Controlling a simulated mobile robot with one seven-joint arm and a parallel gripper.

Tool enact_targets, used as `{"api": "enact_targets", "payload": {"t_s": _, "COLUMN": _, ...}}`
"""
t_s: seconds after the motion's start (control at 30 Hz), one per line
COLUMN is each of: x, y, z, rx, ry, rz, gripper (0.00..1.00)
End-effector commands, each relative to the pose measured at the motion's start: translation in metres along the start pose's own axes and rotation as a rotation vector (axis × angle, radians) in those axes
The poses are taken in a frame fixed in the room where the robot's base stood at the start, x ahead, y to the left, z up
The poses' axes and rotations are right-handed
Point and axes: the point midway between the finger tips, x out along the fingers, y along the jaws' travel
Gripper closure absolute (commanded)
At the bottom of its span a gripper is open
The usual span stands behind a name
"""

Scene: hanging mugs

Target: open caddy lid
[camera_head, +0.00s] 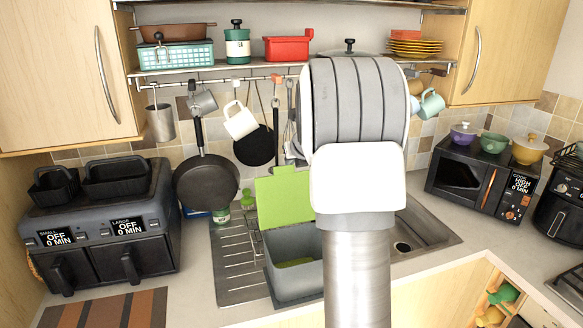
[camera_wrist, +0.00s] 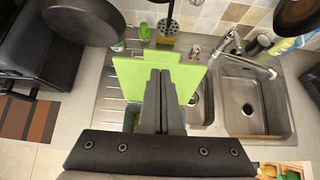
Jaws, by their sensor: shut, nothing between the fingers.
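The caddy is a grey bin (camera_head: 297,280) on the sink's drainer, with its green lid (camera_head: 284,199) standing raised at its back. Some green shows inside the bin. In the wrist view the green lid (camera_wrist: 132,78) stands behind my gripper (camera_wrist: 160,74), whose two dark fingers are together and empty. The fingers overlap the lid's middle; I cannot tell whether they touch it. A little of the grey bin (camera_wrist: 130,119) shows beside the fingers. In the head view my arm covers the gripper and the caddy's right side.
The steel sink (camera_wrist: 252,98) with its tap (camera_wrist: 238,50) lies to the right. A black pan (camera_head: 207,182) hangs behind on the left, near a double air fryer (camera_head: 105,225). A white mug (camera_head: 240,121) hangs on the rail. A microwave (camera_head: 483,178) stands at right.

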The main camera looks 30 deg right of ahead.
Motion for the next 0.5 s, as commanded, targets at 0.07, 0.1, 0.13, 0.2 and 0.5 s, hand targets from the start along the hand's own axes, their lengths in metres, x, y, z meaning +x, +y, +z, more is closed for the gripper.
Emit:
{"api": "enact_targets", "payload": {"t_s": 0.07, "x": 0.000, "y": 0.002, "z": 0.015, "rx": -0.004, "ry": 0.001, "rz": 0.001, "gripper": 1.00}}
{"api": "enact_targets", "payload": {"t_s": 0.1, "x": -0.001, "y": 0.002, "z": 0.022, "rx": -0.005, "ry": 0.001, "rz": 0.000, "gripper": 1.00}}
{"api": "enact_targets", "payload": {"t_s": 0.13, "x": -0.001, "y": 0.001, "z": 0.027, "rx": -0.003, "ry": 0.000, "rz": 0.001, "gripper": 1.00}}
{"api": "enact_targets", "payload": {"t_s": 0.2, "x": -0.002, "y": 0.001, "z": 0.038, "rx": -0.002, "ry": 0.000, "rz": 0.001, "gripper": 1.00}}
{"api": "enact_targets", "payload": {"t_s": 0.5, "x": -0.005, "y": 0.000, "z": 0.065, "rx": 0.001, "ry": 0.002, "rz": -0.001, "gripper": 1.00}}
